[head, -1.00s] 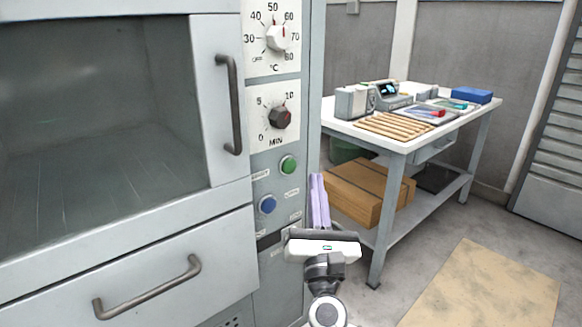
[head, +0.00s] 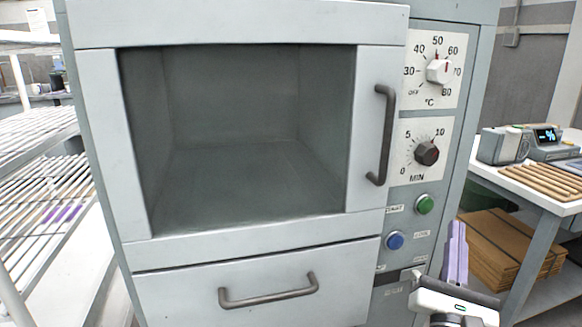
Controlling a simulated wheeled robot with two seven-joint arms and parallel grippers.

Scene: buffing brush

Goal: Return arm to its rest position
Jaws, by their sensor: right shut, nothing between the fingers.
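My right gripper (head: 457,232) is at the lower right, in front of the right edge of the grey oven cabinet (head: 255,235). Its purple fingers point up and are shut together with nothing between them. It is below and to the right of the green button (head: 424,204) and blue button (head: 395,240), apart from both as far as I can see. My right arm below the gripper is cut off by the frame's bottom edge. My left gripper is not in view. The cabinet's windowed door and its lower drawer (head: 190,297) are shut.
The temperature dial (head: 439,70) and minute dial (head: 427,153) are on the panel. A worktable (head: 510,183) with wooden sticks (head: 545,180) and devices stands at right, cardboard boxes (head: 505,245) beneath. A wire rack (head: 40,170) with small purple strips stands at left.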

